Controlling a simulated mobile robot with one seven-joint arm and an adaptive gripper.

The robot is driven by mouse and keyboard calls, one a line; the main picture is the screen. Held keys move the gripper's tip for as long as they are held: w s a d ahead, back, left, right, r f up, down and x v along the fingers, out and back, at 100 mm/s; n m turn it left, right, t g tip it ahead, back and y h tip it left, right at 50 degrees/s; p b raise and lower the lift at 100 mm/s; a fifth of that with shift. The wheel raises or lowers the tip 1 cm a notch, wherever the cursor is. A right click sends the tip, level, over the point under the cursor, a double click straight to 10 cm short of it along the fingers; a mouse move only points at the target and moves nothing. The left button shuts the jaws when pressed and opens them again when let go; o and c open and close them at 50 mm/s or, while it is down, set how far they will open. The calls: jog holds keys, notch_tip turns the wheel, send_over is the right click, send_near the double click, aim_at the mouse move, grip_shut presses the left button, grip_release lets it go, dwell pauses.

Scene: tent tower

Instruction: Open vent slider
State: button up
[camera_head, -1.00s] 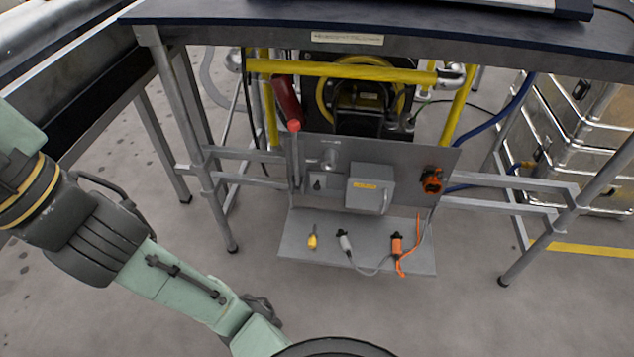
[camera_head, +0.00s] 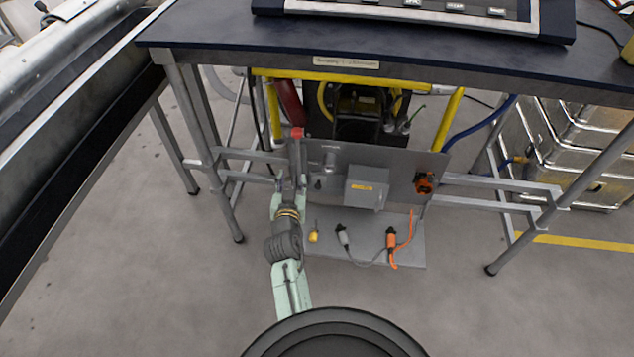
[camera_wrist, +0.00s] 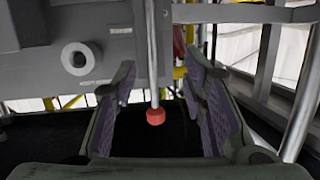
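A thin upright rod with a red knob (camera_head: 297,133) stands at the left edge of the grey panel under the table; I take it to be the vent slider. My gripper (camera_head: 293,165) is in front of that panel edge, just below the red knob, and hides most of the rod. In the wrist view my gripper (camera_wrist: 160,85) is open. The rod and its red knob (camera_wrist: 155,117) show in the gap between the two fingers, with space visible on both sides. I see no contact.
Yellow, grey and orange plugs lie on the shelf (camera_head: 350,255) below. Table legs (camera_head: 205,150) and the tabletop (camera_head: 220,32) frame the space.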

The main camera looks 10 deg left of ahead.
jog(key=m+g+h, duration=0.1)
jog(key=g+h, duration=0.1)
send_near(317, 187)
jog(key=p+x, duration=0.1)
jog(key=x, duration=0.7)
jog(key=shift+w+d+f, duration=0.1)
jog(key=shift+w, duration=0.15)
jog(key=shift+c, duration=0.3)
grip_shut()
